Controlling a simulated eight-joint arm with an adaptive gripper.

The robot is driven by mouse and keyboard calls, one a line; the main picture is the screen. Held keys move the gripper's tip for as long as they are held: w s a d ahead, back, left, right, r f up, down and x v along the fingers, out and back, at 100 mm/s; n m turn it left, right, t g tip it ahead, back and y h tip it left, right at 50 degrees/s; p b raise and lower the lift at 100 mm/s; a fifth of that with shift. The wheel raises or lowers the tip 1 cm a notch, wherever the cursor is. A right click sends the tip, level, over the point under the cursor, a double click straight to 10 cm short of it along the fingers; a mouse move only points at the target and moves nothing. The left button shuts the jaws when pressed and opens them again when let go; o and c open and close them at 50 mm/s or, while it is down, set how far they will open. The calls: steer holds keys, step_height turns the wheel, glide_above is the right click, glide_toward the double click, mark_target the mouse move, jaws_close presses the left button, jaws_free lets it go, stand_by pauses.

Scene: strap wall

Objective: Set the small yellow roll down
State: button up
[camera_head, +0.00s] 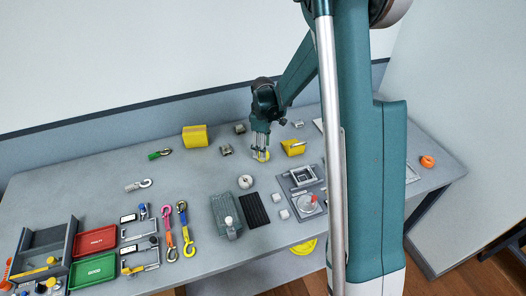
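The small yellow roll (264,157) is at the fingertips of my gripper (261,153), over the middle of the table. The fingers come down from above and partly cover the roll. At this size I cannot tell whether they press on it or stand open around it. I also cannot tell whether the roll touches the tabletop or is slightly above it.
The grey table (185,180) has free room left of my gripper. A yellow block (195,136) stands at the back, and another yellow piece (292,147) is close on the right. Red (96,241) and green (93,271) trays are front left.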

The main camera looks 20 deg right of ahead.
step_height(320, 180, up, 9)
steer(key=shift+p, duration=0.3)
steer(key=shift+r, duration=0.15)
stand_by(0.6)
steer(key=s+a+r+m+t, duration=0.2)
steer(key=s+r, duration=0.6)
steer(key=s+a+r+m+t, duration=0.1)
steer(key=s+a+r+m, duration=0.15)
steer(key=s+r, duration=0.5)
steer(key=s+a+r+m+t, duration=0.1)
steer(key=s+m+t, duration=0.1)
steer(key=s, duration=0.7)
steer(key=s+a+r+m+t, duration=0.1)
steer(key=s+m+t, duration=0.1)
steer(key=s, duration=0.7)
steer(key=shift+s+a+r+m, duration=0.25)
steer(key=shift+s+a+m, duration=0.15)
steer(key=shift+m, duration=0.35)
